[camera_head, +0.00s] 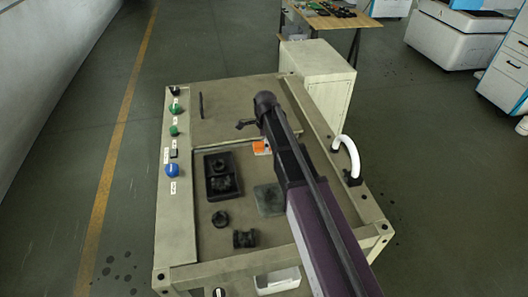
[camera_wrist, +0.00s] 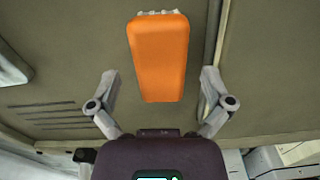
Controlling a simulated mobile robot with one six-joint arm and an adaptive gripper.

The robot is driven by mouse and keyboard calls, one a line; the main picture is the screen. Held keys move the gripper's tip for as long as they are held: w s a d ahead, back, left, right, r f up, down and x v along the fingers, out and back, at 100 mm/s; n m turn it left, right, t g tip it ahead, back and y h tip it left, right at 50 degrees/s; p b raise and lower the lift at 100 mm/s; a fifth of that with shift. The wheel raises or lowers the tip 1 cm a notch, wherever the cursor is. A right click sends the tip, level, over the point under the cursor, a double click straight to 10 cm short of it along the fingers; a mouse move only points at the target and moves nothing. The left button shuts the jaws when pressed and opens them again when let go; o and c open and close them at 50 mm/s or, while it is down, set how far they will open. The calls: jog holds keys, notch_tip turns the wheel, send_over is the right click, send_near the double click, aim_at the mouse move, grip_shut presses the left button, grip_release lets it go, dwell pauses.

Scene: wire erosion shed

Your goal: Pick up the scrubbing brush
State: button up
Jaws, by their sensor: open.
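The scrubbing brush is an orange block (camera_wrist: 159,58) with a little pale bristle edge showing at its top in the wrist view. In the head view it is a small orange patch (camera_head: 261,147) on the machine's worktop, partly beside my arm. My gripper (camera_wrist: 158,86) is open in the wrist view, one finger on each side of the brush's near end with gaps on both sides. It is not touching the brush, as far as I can see. In the head view my arm hides much of the gripper and the area right of the brush.
A black tray (camera_head: 210,188) with dark parts, a dark ring (camera_head: 220,219), a dark spool-like part (camera_head: 244,239) and a grey-green plate (camera_head: 269,201) lie nearby. A white curved hose (camera_head: 349,153) stands at the right rim. The worktop's upper left is mostly bare.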

jog(key=shift+f+b, duration=0.6)
jog(key=shift+f, duration=0.3)
jog(key=c, duration=1.2)
